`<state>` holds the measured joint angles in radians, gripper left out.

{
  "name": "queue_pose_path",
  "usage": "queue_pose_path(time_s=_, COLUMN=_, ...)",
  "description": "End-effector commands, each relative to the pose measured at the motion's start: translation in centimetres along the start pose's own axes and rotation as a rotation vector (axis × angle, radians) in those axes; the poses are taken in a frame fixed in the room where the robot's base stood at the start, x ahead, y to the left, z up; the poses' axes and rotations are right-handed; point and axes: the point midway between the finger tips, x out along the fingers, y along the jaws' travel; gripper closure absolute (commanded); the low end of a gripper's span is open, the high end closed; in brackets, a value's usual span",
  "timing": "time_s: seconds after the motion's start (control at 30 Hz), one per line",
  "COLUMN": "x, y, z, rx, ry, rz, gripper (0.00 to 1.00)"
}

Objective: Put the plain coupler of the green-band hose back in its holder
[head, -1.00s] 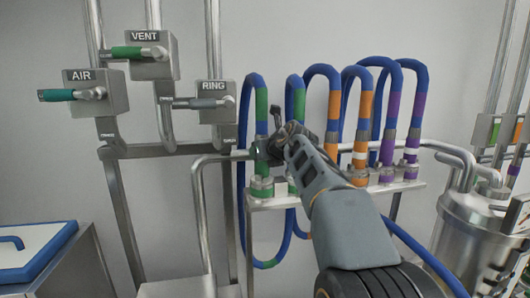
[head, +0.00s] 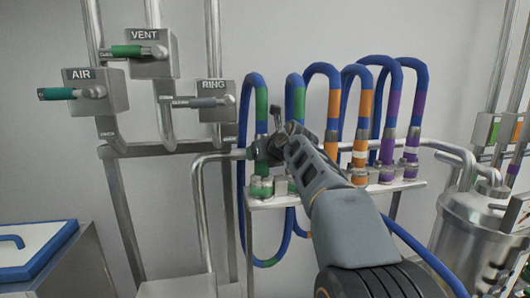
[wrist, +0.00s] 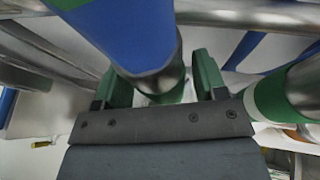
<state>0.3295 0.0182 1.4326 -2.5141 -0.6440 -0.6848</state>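The green-band hose is a blue tube with green bands (head: 261,102) that arches over the rack at the left. My gripper (head: 265,150) is at its lower end, just above the shelf. In the wrist view, the blue hose (wrist: 125,35) comes down to a dark grey coupler (wrist: 176,80) between my two green-padded fingers (wrist: 165,85). The fingers stand on both sides with a narrow light gap showing at the right, so they look open around it. A green-marked holder (head: 262,187) is directly below; whether the coupler is seated in it is hidden by my gripper.
A second green-banded upright (head: 295,102) stands close on the right. Orange-banded (head: 361,108) and purple-banded (head: 416,108) hoses follow along the shelf (head: 340,194). Valve boxes are at left, a steel vessel (head: 470,235) at right. A horizontal pipe (head: 215,158) runs near my gripper.

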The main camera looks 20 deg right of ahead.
Motion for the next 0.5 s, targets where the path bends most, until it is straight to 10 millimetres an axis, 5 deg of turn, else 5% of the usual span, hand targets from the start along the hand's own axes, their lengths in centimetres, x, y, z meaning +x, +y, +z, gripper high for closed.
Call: queue_pose_path(time_s=0.5, x=-1.4, y=-0.1, z=-0.1, rx=0.000, ry=0.000, rz=-0.001, gripper=0.24)
